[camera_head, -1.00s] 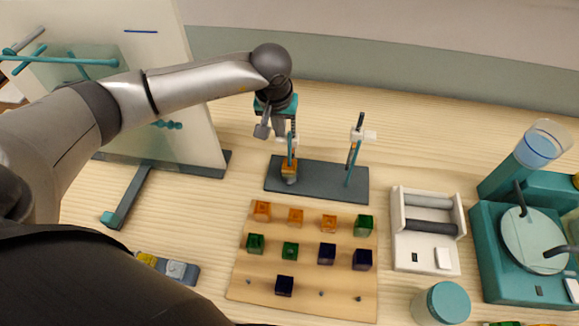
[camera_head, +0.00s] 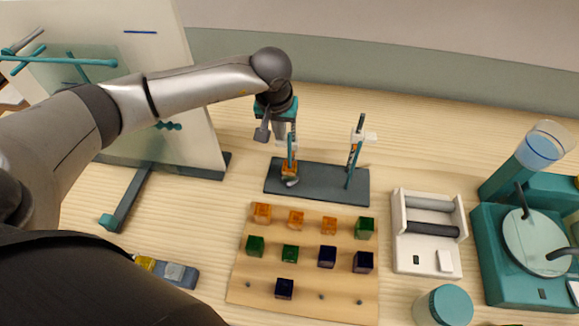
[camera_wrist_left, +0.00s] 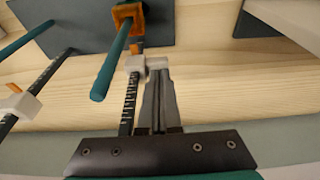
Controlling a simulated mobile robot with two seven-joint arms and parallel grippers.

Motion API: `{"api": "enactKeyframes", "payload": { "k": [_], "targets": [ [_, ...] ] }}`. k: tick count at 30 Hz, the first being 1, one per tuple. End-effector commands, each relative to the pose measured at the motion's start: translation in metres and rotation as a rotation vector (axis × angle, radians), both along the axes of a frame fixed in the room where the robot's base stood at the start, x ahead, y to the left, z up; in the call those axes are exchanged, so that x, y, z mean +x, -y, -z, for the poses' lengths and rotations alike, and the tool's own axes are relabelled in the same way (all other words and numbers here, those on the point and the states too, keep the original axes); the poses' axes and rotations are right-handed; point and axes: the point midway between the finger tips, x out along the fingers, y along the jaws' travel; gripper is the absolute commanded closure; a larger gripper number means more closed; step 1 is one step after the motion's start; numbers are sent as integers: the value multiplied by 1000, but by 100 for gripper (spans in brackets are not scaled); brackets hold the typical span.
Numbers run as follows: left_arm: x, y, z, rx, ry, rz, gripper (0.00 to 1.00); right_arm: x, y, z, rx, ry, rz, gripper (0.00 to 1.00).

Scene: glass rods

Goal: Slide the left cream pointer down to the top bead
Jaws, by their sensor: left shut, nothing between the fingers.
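The left cream pointer (camera_wrist_left: 136,63) sits on a black graduated scale (camera_wrist_left: 129,105) beside a teal rod (camera_wrist_left: 114,62). An orange bead (camera_wrist_left: 127,18) is around that rod lower down, near the dark base. In the head view the orange bead (camera_head: 289,168) shows on the left of the dark base plate (camera_head: 322,187), with the left pointer (camera_head: 293,143) above it. My left gripper (camera_wrist_left: 158,70) is shut and empty, its fingertips at the pointer's cream tab; I cannot tell whether they touch. In the head view my left gripper (camera_head: 281,133) partly hides the left scale. My right gripper is not in view.
A second scale with its own cream pointer (camera_head: 366,136) stands to the right on the plate. A wooden board (camera_head: 262,290) with orange, green and dark cubes lies in front. A white roller tray (camera_head: 405,262) and teal device (camera_head: 490,270) stand right; a panel stands left.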

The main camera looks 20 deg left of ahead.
Motion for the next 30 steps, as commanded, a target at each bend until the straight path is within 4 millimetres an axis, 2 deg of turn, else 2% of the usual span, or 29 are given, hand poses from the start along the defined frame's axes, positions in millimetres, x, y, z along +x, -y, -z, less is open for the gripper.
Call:
{"api": "enactKeyframes", "payload": {
  "k": [7,30],
  "targets": [
    [0,0,-10,1,0,0,100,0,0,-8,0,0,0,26],
    [0,0,-87,0,0,0,100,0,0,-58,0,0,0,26]
  ]
}}
